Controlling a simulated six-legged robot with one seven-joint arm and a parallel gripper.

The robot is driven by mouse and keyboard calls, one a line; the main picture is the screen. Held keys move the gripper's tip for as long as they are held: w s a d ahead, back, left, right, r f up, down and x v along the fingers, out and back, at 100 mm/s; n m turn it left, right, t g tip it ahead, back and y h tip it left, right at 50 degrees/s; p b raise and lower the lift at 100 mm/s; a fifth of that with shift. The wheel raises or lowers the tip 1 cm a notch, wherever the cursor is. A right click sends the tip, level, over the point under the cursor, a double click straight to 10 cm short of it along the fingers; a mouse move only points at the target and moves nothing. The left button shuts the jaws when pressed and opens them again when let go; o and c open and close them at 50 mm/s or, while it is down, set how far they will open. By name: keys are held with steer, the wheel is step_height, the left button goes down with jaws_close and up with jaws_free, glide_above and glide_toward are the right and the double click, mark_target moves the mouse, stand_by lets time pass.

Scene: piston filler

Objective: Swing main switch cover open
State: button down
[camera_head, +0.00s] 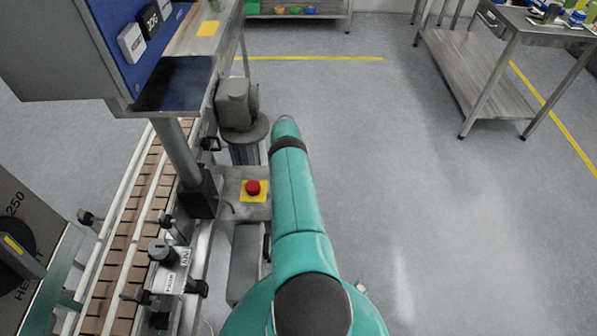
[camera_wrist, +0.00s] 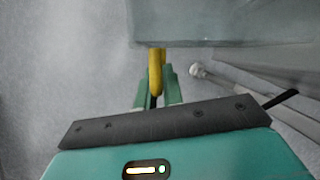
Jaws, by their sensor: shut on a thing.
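In the wrist view, my gripper (camera_wrist: 158,82) has its two green fingers closed around a narrow yellow handle (camera_wrist: 156,62). The handle sticks out from the lower edge of a pale grey panel (camera_wrist: 225,22) across the top of the view. This panel appears to be the main switch cover; its hinge and far side are outside the view. I cannot tell how far it stands open. In the head view, my gripper and the yellow handle are hidden by my green arm. A grey box (camera_head: 245,262) shows beside the arm, under the conveyor's side.
A red emergency button (camera_head: 253,187) on a yellow plate sits left of my arm. The conveyor (camera_head: 130,225) and a blue control panel (camera_head: 140,35) are further left. A metal table (camera_head: 480,75) stands at the upper right. The floor to the right is clear.

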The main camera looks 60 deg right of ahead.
steer(key=shift+a, duration=0.1)
steer(key=c, duration=1.5)
jaws_free()
steer(key=shift+r, duration=0.1)
steer(key=v, duration=1.3)
steer(key=shift+w+r, duration=0.1)
steer(key=shift+r, duration=0.2)
